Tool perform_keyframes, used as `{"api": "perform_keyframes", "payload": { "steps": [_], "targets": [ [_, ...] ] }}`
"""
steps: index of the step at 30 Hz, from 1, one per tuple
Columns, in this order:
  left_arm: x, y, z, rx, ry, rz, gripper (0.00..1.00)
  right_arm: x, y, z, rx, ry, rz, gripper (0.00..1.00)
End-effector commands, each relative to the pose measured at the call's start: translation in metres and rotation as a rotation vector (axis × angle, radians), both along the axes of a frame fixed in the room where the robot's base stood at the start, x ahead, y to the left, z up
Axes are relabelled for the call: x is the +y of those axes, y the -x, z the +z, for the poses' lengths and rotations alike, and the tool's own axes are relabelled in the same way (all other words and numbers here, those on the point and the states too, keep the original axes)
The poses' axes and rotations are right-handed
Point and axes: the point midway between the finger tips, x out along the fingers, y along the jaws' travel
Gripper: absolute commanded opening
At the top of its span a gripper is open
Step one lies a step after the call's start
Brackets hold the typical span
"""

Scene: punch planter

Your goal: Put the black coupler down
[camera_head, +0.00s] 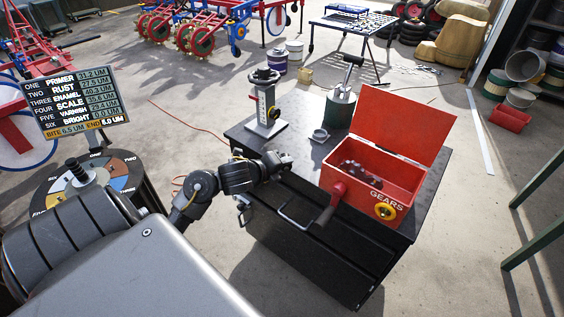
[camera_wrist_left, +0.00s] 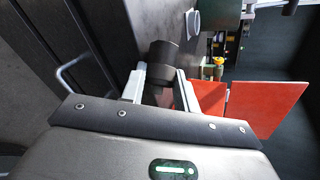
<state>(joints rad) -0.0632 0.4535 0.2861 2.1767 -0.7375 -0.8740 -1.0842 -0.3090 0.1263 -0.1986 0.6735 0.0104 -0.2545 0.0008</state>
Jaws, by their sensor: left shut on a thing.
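My left gripper (camera_head: 272,164) is over the near left part of the black cabinet top (camera_head: 300,112). In the left wrist view, the fingers (camera_wrist_left: 158,82) are shut on the black coupler (camera_wrist_left: 163,56), a short dark cylinder that sticks out past the fingertips. In the head view the coupler is hard to tell from the dark gripper. Whether it touches the cabinet top is not clear. My right gripper is not in view.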

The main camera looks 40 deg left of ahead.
Motion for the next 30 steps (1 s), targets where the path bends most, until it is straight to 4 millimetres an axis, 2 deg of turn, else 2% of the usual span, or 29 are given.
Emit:
{"api": "perform_keyframes", "payload": {
  "steps": [3,4,9,20,23,30],
  "targets": [
    [0.000,0.000,-0.004,-0.001,-0.001,-0.001,0.00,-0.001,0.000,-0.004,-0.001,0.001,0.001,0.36],
    [0.000,0.000,-0.002,0.000,0.000,0.000,0.34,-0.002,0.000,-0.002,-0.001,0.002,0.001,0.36],
    [0.000,0.000,-0.002,0.000,0.000,0.000,0.55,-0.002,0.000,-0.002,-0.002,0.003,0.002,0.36],
    [0.000,0.003,0.003,0.001,-0.002,-0.001,0.55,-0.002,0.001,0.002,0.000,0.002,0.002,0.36],
    [0.001,0.015,0.009,0.001,-0.006,-0.002,0.55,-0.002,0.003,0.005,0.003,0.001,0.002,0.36],
    [0.000,0.061,0.033,0.002,-0.005,-0.003,0.55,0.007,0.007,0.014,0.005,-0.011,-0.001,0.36]
  ]
}}
